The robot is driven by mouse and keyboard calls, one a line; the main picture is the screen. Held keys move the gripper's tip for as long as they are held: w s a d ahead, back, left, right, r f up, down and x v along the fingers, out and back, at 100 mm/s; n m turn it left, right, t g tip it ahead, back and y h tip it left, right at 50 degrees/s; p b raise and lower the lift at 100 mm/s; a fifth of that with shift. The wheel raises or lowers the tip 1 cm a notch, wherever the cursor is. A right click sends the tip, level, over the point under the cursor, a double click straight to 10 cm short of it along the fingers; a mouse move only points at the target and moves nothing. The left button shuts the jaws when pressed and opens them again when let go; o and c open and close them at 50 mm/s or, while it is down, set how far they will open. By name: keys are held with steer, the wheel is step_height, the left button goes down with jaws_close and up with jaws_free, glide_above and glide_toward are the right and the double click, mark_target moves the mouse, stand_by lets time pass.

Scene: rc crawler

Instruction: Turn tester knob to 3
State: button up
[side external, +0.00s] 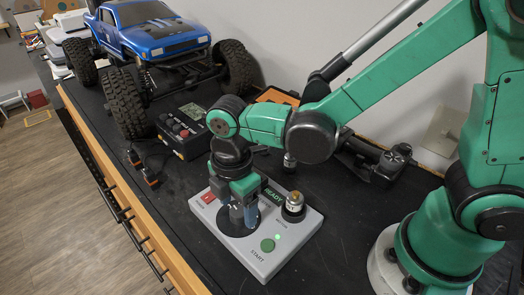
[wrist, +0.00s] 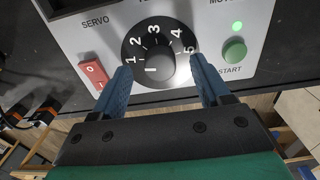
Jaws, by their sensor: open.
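The tester (side external: 285,252) is a light grey box on the dark bench, with a lit READY display (side external: 273,196). In the wrist view its knob (wrist: 158,60) sits in a black dial (wrist: 155,36) numbered 1 to 5. My gripper (wrist: 160,84) is open, with one blue finger on each side of the dial's lower part. In the side external view my gripper (side external: 238,215) is low over the dial and hides the knob. Contact cannot be told.
A red rocker switch (wrist: 93,74) and green START button (wrist: 234,51) flank the dial. A brass-topped motor (side external: 293,204) stands on the tester's right. A blue crawler truck (side external: 155,35) and black charger-like box (side external: 183,130) are behind.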

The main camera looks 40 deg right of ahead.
steer(key=shift+f, duration=0.45)
jaws_close()
